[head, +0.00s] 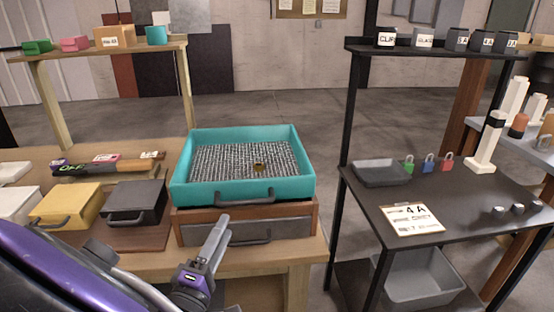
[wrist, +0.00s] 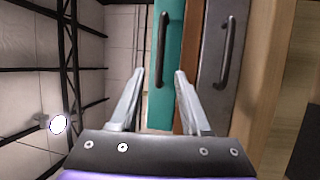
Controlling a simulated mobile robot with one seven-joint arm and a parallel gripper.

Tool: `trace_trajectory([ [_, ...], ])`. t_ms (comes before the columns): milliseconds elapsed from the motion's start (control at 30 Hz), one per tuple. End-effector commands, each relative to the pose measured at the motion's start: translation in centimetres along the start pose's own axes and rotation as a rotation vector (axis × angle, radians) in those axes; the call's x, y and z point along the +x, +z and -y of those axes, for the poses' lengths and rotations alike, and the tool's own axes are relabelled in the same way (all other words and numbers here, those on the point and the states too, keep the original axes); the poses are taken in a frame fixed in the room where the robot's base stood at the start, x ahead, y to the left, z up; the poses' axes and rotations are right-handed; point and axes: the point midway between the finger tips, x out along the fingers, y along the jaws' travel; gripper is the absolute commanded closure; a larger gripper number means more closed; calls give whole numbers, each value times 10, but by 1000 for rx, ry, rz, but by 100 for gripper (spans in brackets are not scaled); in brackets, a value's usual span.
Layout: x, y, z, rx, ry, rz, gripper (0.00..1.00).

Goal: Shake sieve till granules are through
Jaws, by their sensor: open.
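The sieve (head: 182,185) is a teal square tray with a grey mesh floor and a dark handle (head: 243,197) on its front wall. One small brown granule (head: 259,167) shows on the mesh. The sieve rests on a wooden box with a grey drawer front (head: 200,233) and its own handle. My gripper (head: 217,238) is in front of the drawer, below the sieve. In the wrist view my gripper (wrist: 160,76) is open and empty, with its fingers pointing at the teal front and the sieve's handle (wrist: 163,50). It appears apart from the handle.
A black box (head: 136,202) and a yellow box (head: 65,206) stand left on the wooden bench. To the right, past a gap, a dark table holds a grey tray (head: 380,173), padlocks and a paper sign (head: 412,220). A shelf post (head: 187,95) rises behind the sieve.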

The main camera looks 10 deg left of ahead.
Motion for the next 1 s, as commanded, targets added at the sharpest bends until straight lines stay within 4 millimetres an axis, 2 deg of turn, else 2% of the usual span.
trace_trajectory([
  [200, 47, 0, 0, 1, 2, 4, 53],
  [400, 75, 0, 0, 1, 2, 1, 53],
  [567, 84, 0, 0, 0, 0, -1, 53],
  [833, 86, 0, 0, 0, 0, -1, 53],
  [867, 86, 0, 0, 0, 0, -1, 56],
  [1000, 85, 0, 0, 0, 0, -1, 82],
])
